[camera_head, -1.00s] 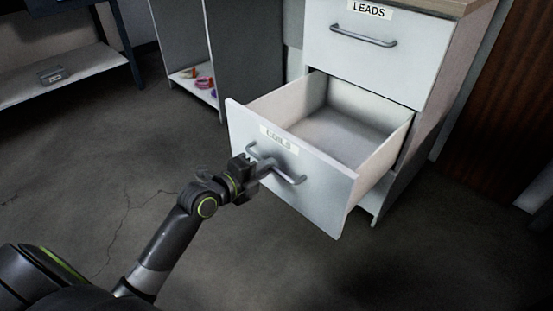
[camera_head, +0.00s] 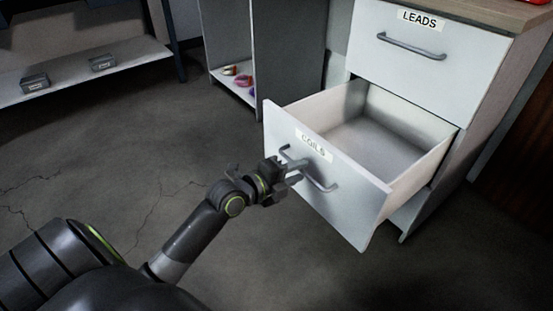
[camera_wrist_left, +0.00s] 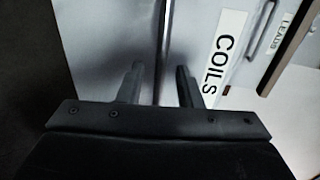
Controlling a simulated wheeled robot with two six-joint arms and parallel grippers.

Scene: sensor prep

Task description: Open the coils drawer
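The coils drawer (camera_head: 330,176) has a white front with a COILS label and a grey bar handle (camera_head: 322,180). It stands pulled well out of the cabinet, and its inside looks empty. My left gripper (camera_head: 297,172) is at the handle, in front of the drawer face. In the left wrist view its two fingers (camera_wrist_left: 159,86) are apart, with the handle bar (camera_wrist_left: 162,45) running between them and a gap visible on each side. The COILS label (camera_wrist_left: 224,55) is to the right there. My right gripper is not in view.
The LEADS drawer (camera_head: 395,65) above is shut. An open shelf unit (camera_head: 232,90) with small coloured items stands behind to the left. A low shelf (camera_head: 90,78) with small grey boxes is at the far left. The floor (camera_head: 120,150) between is clear.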

